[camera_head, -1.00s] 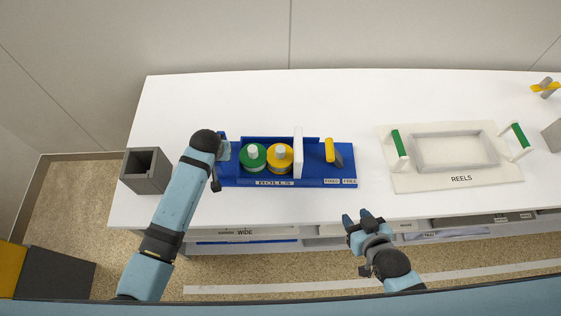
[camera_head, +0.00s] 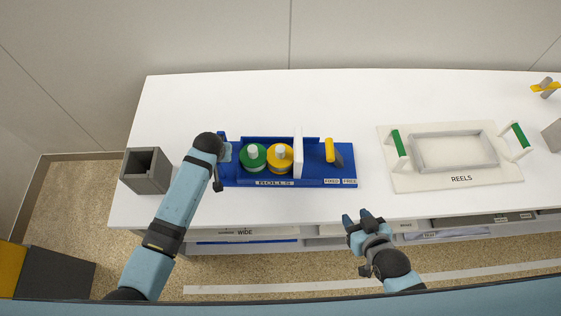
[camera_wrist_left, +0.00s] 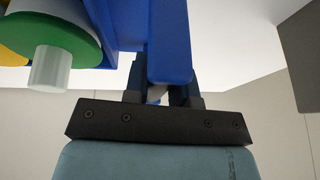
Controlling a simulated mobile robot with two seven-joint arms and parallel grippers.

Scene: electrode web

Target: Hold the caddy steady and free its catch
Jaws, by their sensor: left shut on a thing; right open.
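The blue caddy (camera_head: 305,181), labelled ROLLS, sits on the white table. It holds a green roll (camera_head: 253,165) and a yellow roll (camera_head: 279,167), with a white upright plate (camera_head: 298,152) beside them. The catch, a yellow-handled lever (camera_head: 329,151) with a grey part, stands on the caddy's right half, behind the FIXED and FREE labels. My left gripper (camera_head: 225,151) is shut on the caddy's left end; in the left wrist view its fingers (camera_wrist_left: 157,92) lie around a blue bar. My right gripper (camera_head: 360,219) is open and empty, in front of the table edge, away from the catch.
A grey hollow block (camera_head: 146,171) stands left of the caddy. A cream REELS tray (camera_head: 405,183) with green-topped uprights is on the right. A small yellow and grey object (camera_head: 545,87) lies at the far right. The table behind the caddy is clear.

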